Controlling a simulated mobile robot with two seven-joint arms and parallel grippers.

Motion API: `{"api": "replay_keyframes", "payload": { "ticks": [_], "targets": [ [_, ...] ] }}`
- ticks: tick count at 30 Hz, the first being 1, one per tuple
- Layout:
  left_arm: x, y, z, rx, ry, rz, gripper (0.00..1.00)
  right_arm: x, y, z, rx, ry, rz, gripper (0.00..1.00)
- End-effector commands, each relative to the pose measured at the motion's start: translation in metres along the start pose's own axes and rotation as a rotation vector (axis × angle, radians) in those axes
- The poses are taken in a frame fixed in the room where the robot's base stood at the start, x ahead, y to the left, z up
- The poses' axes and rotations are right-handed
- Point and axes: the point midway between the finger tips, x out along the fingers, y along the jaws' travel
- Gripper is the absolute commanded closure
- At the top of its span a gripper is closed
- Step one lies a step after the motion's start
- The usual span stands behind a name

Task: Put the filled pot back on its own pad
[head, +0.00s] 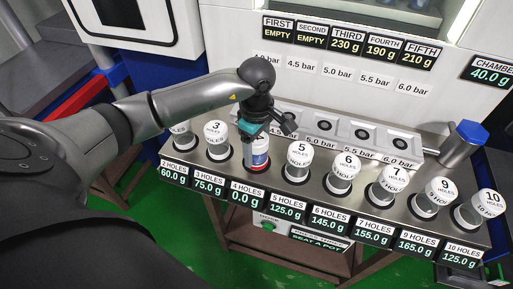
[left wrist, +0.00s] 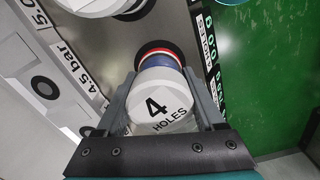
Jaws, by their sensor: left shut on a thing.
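My left gripper (head: 257,135) is shut on the pot (head: 257,155) marked 4 HOLES. The pot has a white lid and blue and red bands on its body. In the left wrist view the lid (left wrist: 160,105) sits between the two fingers (left wrist: 162,118), facing the camera. The pot is upright or nearly so, right over the dark round 4-hole pad (left wrist: 155,50). Whether its base touches the pad cannot be told. The 4 HOLES display (head: 247,192) reads 0.0 g. My right gripper is not in view.
Neighbouring pots stand on the metal shelf: the 3-hole pot (head: 216,140) on the left and the 5-hole pot (head: 298,160) on the right, both close. More pots follow to the right. A raised row of pressure stations (head: 362,133) stands behind.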

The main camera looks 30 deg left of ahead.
Motion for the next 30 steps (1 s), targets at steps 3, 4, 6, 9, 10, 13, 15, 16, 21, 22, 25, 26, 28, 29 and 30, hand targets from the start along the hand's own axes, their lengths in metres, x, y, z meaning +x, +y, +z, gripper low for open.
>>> {"api": "replay_keyframes", "payload": {
  "ticks": [3, 4, 6, 9, 10, 13, 15, 16, 21, 22, 25, 26, 28, 29, 30],
  "targets": [
    [0.003, 0.000, 0.000, 0.000, 0.001, 0.000, 0.26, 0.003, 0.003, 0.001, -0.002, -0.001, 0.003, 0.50],
    [0.003, 0.000, 0.000, 0.000, 0.000, 0.000, 0.23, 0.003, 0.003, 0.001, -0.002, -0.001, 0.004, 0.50],
    [0.002, 0.000, 0.000, 0.000, 0.000, 0.000, 0.15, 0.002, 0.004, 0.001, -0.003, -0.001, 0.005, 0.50],
    [0.002, 0.000, 0.000, 0.000, 0.000, 0.000, 0.04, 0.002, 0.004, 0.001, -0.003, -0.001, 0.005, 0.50],
    [0.002, 0.000, 0.000, 0.000, 0.000, 0.000, 0.00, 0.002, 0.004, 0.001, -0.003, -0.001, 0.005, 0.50],
    [0.002, 0.000, 0.000, 0.000, 0.000, 0.000, 0.00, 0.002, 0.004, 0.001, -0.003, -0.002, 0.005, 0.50],
    [0.002, 0.000, 0.000, 0.000, 0.000, 0.000, 0.00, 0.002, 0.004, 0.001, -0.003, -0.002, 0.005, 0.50],
    [0.002, 0.000, 0.000, 0.000, 0.000, 0.000, 0.00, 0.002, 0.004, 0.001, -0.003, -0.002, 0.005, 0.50],
    [-0.003, 0.000, 0.000, 0.000, 0.000, 0.000, 0.00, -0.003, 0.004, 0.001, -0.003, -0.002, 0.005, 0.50],
    [-0.008, 0.001, 0.000, 0.000, 0.000, 0.004, 0.00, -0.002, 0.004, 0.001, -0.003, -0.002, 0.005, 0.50],
    [-0.026, 0.001, -0.001, 0.000, 0.002, 0.006, 0.00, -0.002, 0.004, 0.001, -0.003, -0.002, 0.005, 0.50],
    [-0.033, 0.002, -0.001, 0.000, 0.001, 0.007, 0.00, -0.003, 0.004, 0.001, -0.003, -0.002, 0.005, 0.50],
    [-0.049, 0.002, -0.001, 0.001, 0.002, 0.008, 0.00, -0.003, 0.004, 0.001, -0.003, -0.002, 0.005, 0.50],
    [-0.056, 0.001, -0.001, 0.000, 0.002, 0.006, 0.00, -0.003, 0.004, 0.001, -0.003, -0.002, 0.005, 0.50],
    [-0.065, 0.002, -0.001, 0.000, 0.001, 0.007, 0.00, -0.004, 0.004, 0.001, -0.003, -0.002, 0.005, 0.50]
  ]
}}
